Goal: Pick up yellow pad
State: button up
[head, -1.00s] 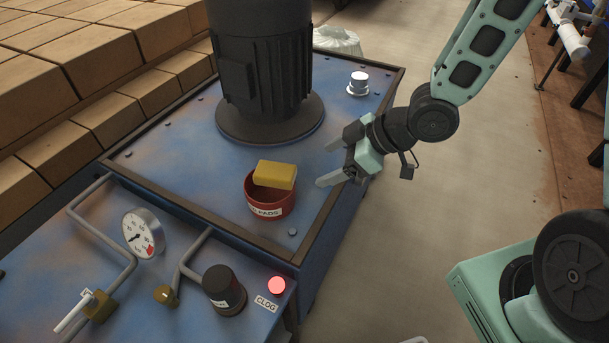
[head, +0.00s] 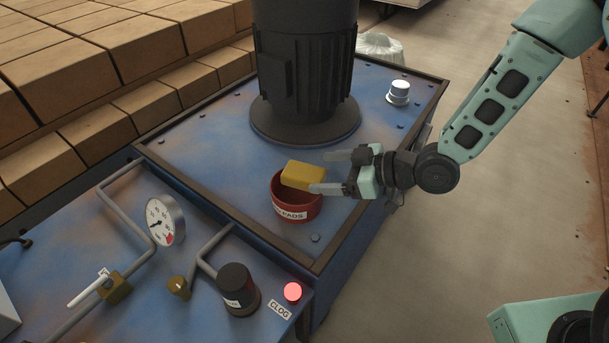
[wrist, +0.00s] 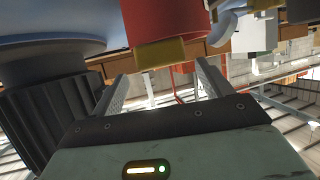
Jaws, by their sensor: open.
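The yellow pad (head: 303,175) sits tilted in the top of a round red container (head: 298,208) labelled "PADS", sticking up above its rim. In the wrist view the yellow pad (wrist: 160,54) shows ahead, between the lines of the two fingers, against the red container (wrist: 160,22). My gripper (head: 329,172) is open and empty, with its fingers pointing left. One fingertip is close to the pad's right side in the head view; I cannot tell whether it touches. The wrist view shows both fingers of my gripper (wrist: 160,82) spread apart.
A dark motor (head: 305,70) stands on the blue machine top (head: 200,150) behind the container. A silver button (head: 399,92) is at the back right.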

aim_at(307, 172)
jog(key=shift+s+x, duration=0.1)
jog(key=shift+x, duration=1.35)
jog(key=shift+s+x, duration=0.15)
jog(key=shift+x, duration=1.35)
jog(key=shift+a+r, duration=0.1)
jog(key=shift+a, duration=0.05)
jog(key=c, duration=1.1)
notch_tip(307, 172, up, 10)
jog(key=shift+r+p, duration=0.1)
jog(key=shift+p, duration=0.5)
jog(key=shift+r+p, duration=0.1)
jog(key=shift+p, duration=0.3)
